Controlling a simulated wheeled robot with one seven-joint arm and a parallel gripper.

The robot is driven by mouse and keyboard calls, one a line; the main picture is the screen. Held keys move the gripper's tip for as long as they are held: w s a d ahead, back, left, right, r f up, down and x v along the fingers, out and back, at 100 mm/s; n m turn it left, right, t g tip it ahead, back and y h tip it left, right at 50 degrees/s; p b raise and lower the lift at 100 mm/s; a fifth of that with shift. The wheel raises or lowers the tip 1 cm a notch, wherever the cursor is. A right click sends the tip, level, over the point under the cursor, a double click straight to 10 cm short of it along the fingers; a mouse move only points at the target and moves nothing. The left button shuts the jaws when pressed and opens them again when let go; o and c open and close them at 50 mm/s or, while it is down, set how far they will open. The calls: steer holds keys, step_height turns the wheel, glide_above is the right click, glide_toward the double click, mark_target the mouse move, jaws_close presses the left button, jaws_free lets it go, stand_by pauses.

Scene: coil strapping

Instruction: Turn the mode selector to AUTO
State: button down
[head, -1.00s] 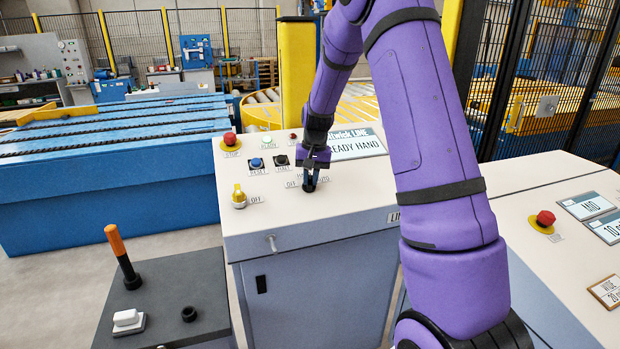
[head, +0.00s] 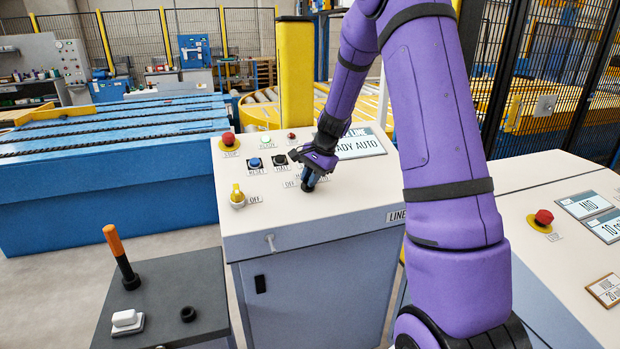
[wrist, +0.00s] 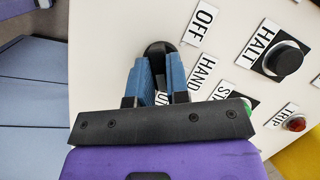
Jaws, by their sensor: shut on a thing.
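The mode selector (wrist: 158,50) is a black knob on the sloped white top of the line console (head: 330,209). My gripper (wrist: 158,72) is shut on the selector, its blue fingers on either side of the knob in the wrist view. In the head view my gripper (head: 309,182) is tilted over the panel and mostly hides the knob. Labels OFF (wrist: 201,22) and HAND (wrist: 201,77) lie beside the knob; another label is partly hidden by the fingers. The console display (head: 360,143) reads "READY AUTO", its left part covered by my arm.
Near the selector are a black HALT button (head: 279,160), a blue RESET button (head: 254,162), a red stop button (head: 229,139) and a yellow switch (head: 238,197). A red TRIP lamp (wrist: 295,123) shows in the wrist view. An orange-handled lever (head: 120,255) stands at lower left.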

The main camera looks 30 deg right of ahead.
stand_by(0.4)
steer(key=c, duration=1.1)
jaws_free()
steer(key=shift+r, duration=0.1)
steer(key=v, duration=1)
steer(key=shift+d+r, duration=0.15)
steer(key=shift+r, duration=0.15)
steer(key=shift+s, duration=0.1)
